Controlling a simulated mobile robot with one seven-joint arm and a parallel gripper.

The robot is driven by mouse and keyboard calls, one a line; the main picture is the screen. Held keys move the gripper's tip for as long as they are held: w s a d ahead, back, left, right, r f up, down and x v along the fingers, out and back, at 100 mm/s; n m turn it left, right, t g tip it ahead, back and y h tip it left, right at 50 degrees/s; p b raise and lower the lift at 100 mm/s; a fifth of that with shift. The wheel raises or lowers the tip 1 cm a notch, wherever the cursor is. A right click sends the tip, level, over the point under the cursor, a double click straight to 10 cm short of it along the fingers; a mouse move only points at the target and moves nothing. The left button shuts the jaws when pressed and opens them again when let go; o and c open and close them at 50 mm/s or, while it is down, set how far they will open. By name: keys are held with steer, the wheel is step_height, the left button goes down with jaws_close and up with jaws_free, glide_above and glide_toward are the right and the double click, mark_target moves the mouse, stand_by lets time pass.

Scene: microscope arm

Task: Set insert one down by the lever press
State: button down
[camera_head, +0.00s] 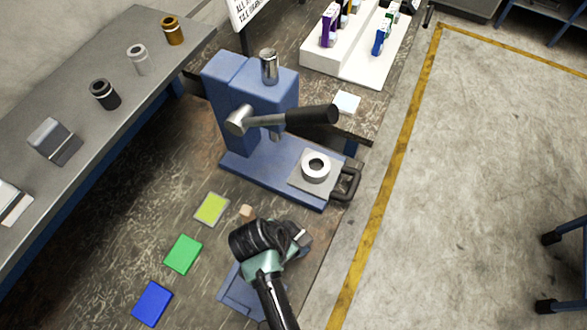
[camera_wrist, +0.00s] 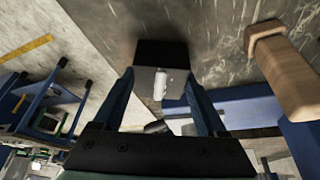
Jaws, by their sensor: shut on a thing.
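The lever press (camera_head: 225,100) is blue, with a black-handled lever and a white ring (camera_head: 316,167) on a plate on its base. My gripper (camera_head: 297,240) is in front of the press base, low over the bench. In the wrist view my gripper (camera_wrist: 160,85) is shut on a small pale cylinder, which I take to be insert one (camera_wrist: 160,86). In the head view the gripper mostly hides the insert. I cannot tell whether it touches the bench.
A small wooden block (camera_head: 247,213) stands close by my gripper; it is large in the wrist view (camera_wrist: 285,75). Yellow (camera_head: 211,209), green (camera_head: 183,254) and blue (camera_head: 152,303) squares lie to the left. A blue tray (camera_head: 232,294) lies partly under my arm.

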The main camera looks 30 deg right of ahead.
steer(key=shift+w, duration=0.1)
jaws_free()
steer(key=shift+f, duration=0.1)
